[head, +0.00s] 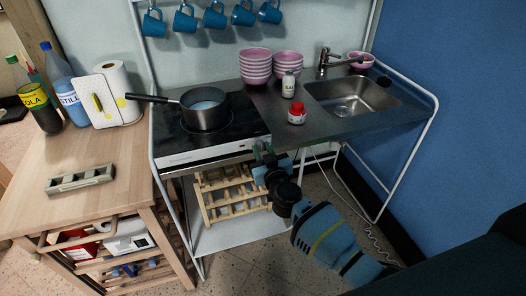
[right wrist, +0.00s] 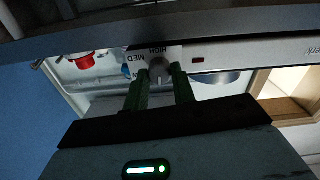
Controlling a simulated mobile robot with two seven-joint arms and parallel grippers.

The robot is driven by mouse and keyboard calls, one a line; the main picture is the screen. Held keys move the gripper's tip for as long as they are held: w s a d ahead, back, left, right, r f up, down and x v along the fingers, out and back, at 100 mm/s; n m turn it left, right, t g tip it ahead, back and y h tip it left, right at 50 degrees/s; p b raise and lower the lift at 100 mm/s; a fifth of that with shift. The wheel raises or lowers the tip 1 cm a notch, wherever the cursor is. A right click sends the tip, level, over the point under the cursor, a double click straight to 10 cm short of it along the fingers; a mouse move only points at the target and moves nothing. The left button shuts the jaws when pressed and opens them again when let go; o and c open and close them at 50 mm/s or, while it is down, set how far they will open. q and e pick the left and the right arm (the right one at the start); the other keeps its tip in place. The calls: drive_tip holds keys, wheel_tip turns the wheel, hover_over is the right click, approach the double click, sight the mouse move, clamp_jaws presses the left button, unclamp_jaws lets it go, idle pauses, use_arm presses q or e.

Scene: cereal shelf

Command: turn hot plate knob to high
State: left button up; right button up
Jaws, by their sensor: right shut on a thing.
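The hot plate (head: 240,130) is a black cooktop with a white front panel on the metal counter. A dark pot (head: 204,118) with pale liquid inside stands on it. My right gripper (head: 264,150) is at the right end of the front panel and hides the knob in the head view. The words HIGH and MED show on the panel around the knob. Which mark the knob points to is unclear. My left gripper is not in view.
A red-capped jar (head: 297,114) and a salt shaker (head: 288,87) stand right of the hot plate. Pink bowls (head: 256,66) and a sink (head: 352,103) are farther along. A wooden rack (head: 232,195) sits below. The pot's handle (head: 147,98) sticks out left.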

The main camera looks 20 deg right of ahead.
drive_tip(key=m, duration=0.4)
drive_tip(key=shift+p, duration=0.3)
drive_tip(key=m, duration=0.9)
drive_tip(key=shift+f, duration=0.1)
drive_tip(key=m, duration=0.8)
drive_tip(key=shift+m, duration=0.3)
drive_tip(key=m, duration=0.4)
drive_tip(key=shift+m, duration=0.3)
drive_tip(key=m, duration=0.4)
drive_tip(key=shift+m, duration=2.2)
